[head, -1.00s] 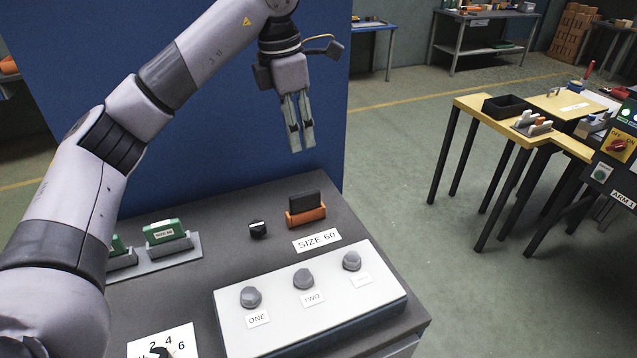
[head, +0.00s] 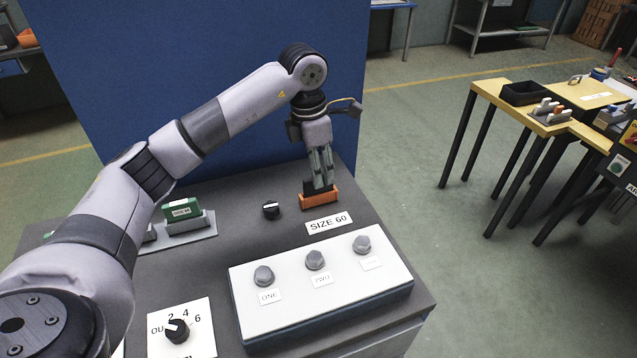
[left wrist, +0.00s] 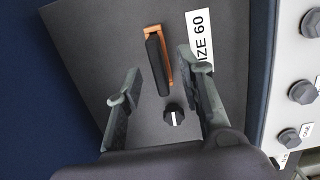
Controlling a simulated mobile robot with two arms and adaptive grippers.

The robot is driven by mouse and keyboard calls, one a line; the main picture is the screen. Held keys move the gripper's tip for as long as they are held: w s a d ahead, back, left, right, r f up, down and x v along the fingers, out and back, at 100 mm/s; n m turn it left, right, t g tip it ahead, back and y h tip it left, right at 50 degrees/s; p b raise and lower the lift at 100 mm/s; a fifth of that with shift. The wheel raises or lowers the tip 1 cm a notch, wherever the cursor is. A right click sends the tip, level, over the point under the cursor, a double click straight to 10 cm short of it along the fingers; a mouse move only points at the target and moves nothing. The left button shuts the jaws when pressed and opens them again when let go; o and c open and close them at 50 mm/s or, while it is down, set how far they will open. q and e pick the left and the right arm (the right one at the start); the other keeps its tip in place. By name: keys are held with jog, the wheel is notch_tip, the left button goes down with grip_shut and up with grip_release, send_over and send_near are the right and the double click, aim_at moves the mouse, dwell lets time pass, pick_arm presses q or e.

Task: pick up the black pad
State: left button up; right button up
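The black pad (head: 308,188) stands upright in an orange holder (head: 318,201) at the back right of the grey bench top. It also shows in the left wrist view (left wrist: 157,65), with the orange holder (left wrist: 169,52) along one side. My left gripper (head: 322,184) points down over the pad, and its fingers partly hide it in the head view. In the left wrist view my left gripper (left wrist: 159,62) is open, with one finger on each side of the pad and visible gaps. My right gripper is in neither view.
A black knob (head: 271,210) stands left of the holder, and a SIZE 60 label (head: 329,223) lies in front. A white button box (head: 320,281) is nearer. A green pad (head: 182,211) stands in a grey holder (head: 190,228) to the left. A blue panel (head: 215,70) rises behind.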

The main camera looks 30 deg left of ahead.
aim_at(318, 192)
pick_arm(q)
notch_tip(318, 192, down, 4)
jog(key=shift+w+a+f+p, duration=0.1)
jog(key=shift+w+p, duration=0.05)
jog(key=shift+p, duration=0.55)
jog(key=shift+c, duration=0.4)
grip_shut()
